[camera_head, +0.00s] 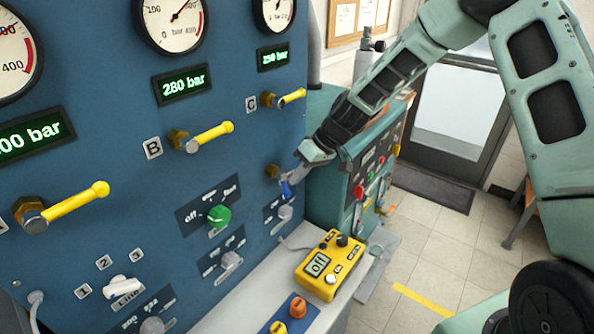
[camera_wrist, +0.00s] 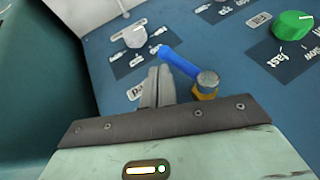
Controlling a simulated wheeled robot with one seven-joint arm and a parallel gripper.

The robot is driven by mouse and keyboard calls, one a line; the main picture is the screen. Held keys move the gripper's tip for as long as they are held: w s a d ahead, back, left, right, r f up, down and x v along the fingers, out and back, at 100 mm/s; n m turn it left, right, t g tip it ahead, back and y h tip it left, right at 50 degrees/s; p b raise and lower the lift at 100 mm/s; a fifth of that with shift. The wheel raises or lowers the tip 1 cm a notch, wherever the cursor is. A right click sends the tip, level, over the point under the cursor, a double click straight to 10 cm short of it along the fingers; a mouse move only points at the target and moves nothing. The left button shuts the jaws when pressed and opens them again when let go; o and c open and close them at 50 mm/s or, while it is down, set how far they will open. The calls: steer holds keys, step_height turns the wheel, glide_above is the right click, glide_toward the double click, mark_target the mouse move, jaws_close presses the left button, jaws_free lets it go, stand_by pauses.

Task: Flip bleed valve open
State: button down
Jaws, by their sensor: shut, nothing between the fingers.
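The bleed valve has a short blue lever (camera_wrist: 180,64) on a brass and steel pivot (camera_wrist: 207,86). In the wrist view the lever runs from the pivot up and left. In the head view the blue lever (camera_head: 286,189) shows small on the blue panel, below and right of its brass fitting, partly hidden by my gripper. My gripper (camera_head: 288,180) is at the panel beside the lever. In the wrist view my gripper (camera_wrist: 158,78) has its fingers together and empty, just left of the lever. I cannot tell whether they touch it.
A grey knob (camera_wrist: 134,35) and a green knob (camera_head: 219,215) are on the panel near the valve. Yellow levers (camera_head: 208,136) stick out above and left. A yellow handheld box (camera_head: 330,264) lies on the ledge below. A teal cabinet (camera_head: 345,150) stands close on the right.

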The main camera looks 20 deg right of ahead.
steer(key=shift+s+a+f, duration=0.1)
steer(key=shift+s+a, duration=0.05)
steer(key=shift+a, duration=0.15)
steer(key=y+b, duration=0.1)
steer(key=b, duration=0.1)
steer(key=f+g+y+b, duration=0.1)
steer(key=b, duration=0.1)
steer(key=shift+s+a+m+g, duration=0.2)
steer(key=shift+a+m+g, duration=0.1)
steer(key=shift+m, duration=0.1)
steer(key=shift+d, duration=0.1)
